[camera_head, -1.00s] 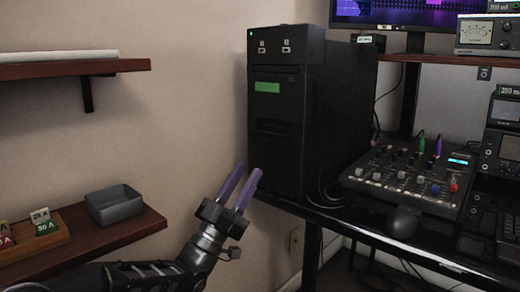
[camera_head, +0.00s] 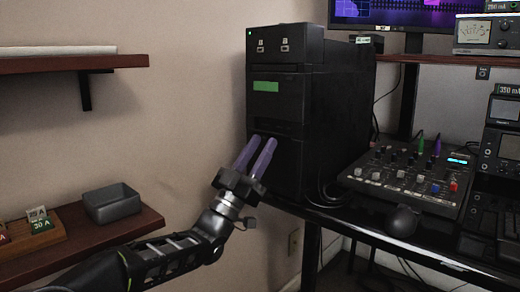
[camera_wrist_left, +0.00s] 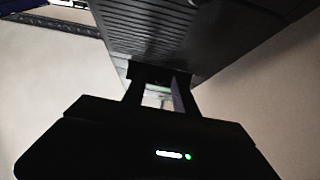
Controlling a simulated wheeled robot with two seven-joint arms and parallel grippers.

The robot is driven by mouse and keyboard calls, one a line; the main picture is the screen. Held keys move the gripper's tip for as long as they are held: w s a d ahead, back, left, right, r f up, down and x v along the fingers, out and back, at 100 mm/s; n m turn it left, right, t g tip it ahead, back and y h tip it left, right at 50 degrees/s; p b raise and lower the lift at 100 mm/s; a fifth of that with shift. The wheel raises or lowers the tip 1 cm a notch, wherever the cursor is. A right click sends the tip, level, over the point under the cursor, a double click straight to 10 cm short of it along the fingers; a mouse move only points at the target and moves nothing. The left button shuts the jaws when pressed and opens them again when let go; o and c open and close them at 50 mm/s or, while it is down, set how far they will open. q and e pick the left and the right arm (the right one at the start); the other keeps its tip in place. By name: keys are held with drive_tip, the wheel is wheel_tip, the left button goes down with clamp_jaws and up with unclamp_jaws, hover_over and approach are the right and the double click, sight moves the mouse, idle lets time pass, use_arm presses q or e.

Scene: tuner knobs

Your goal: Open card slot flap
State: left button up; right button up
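A black computer tower (camera_head: 340,110) stands on the desk with its front facing left. Its front has a green label (camera_head: 266,86) and, lower down, a dark panel with a slot-like recess (camera_head: 284,128) that I take for the card slot flap. Dark shading hides whether the flap is open or closed. My left gripper (camera_head: 263,139) has its purple fingers apart, with the tips at the tower's front just below the recess. I cannot tell whether they touch it. The left wrist view shows the two fingers (camera_wrist_left: 158,92) with a gap between them. My right gripper is not in view.
A mixer (camera_head: 405,180) and a dark mouse-like object (camera_head: 402,222) are right of the tower on the black desk. A wooden shelf (camera_head: 140,222) with a grey tray (camera_head: 112,205) is at left. The space between shelf and tower is clear except for my arm.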

use_arm(q)
clamp_jaws()
drive_tip(key=shift+f, duration=0.1)
idle(0.3)
